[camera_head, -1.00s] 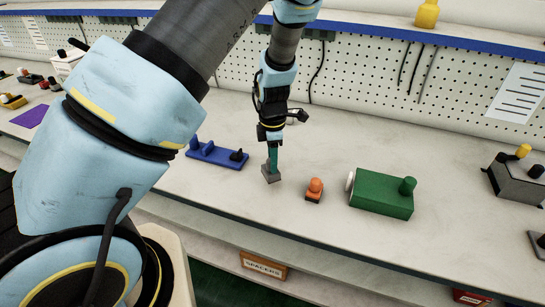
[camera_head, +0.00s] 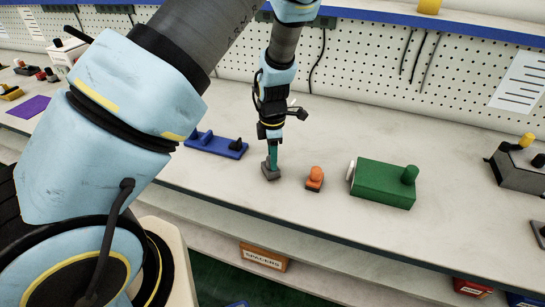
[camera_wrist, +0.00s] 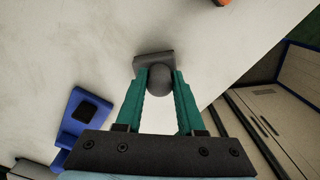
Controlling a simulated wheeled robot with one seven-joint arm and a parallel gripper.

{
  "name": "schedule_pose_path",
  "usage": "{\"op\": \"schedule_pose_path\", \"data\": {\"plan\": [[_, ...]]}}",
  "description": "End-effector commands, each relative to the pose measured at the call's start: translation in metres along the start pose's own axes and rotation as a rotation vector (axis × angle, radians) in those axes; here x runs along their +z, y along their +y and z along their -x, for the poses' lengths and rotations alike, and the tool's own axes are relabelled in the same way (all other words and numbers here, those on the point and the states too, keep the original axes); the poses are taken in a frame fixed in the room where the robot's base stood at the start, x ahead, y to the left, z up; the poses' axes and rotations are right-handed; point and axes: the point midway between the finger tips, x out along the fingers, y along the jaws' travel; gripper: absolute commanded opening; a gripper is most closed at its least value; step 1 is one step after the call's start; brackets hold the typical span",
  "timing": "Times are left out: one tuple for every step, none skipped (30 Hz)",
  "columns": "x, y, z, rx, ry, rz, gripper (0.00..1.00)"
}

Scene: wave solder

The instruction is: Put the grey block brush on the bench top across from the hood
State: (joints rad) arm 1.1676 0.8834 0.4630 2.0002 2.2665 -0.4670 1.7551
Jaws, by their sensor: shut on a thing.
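The grey block brush (camera_head: 271,172) is on the pale bench top (camera_head: 330,217), near its front edge, between a blue fixture and an orange-knobbed block. My gripper (camera_head: 272,158) points down at it from above. In the wrist view, the teal fingers (camera_wrist: 160,88) are shut on the brush's round grey knob, and its flat block (camera_wrist: 153,60) shows beyond the fingertips. I cannot tell whether the brush's underside touches the bench or is just above it. I cannot make out a hood for certain.
A blue fixture (camera_head: 216,145) lies left of the brush. The orange-knobbed block (camera_head: 314,179) is close on its right, then a green block (camera_head: 382,184) with a knob. A grey box (camera_head: 518,168) stands far right. Bare bench lies behind, up to the pegboard (camera_head: 370,75).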

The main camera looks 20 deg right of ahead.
Motion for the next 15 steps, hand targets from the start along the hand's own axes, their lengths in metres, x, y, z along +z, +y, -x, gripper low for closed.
{"op": "schedule_pose_path", "data": {"plan": [[0.0,0.0001,-0.0013,0.0,0.0,0.0,0.0],[0.0,0.0001,-0.0017,0.0,0.0,0.0,0.0],[0.0,0.0002,-0.0023,0.0,0.0,0.0,0.0],[0.0,0.0001,-0.0027,0.0,0.0,0.0,0.0],[0.0,0.0001,-0.0031,0.0,0.0,0.0,0.0],[0.0,0.0001,-0.0037,0.0,0.0,0.0,0.0],[0.0001,0.0002,-0.0041,0.0,0.0,0.0,0.0],[0.0001,0.0002,-0.0045,0.0,0.0,0.0,0.0],[0.0001,0.0002,-0.0051,0.0,0.0,0.0,0.0],[0.0001,0.0002,-0.0055,0.0,0.0,0.0,0.0],[0.0001,0.0001,-0.006,0.0,0.0,0.0,0.0],[0.0001,0.0001,-0.0065,0.0,0.0,0.0,0.0],[0.0001,0.0002,-0.0069,0.0,0.0,0.0,0.0],[0.0001,0.0001,-0.0074,0.0,0.0,0.0,0.0],[0.0001,0.0001,-0.0079,0.0,0.0,0.0,0.0]]}}
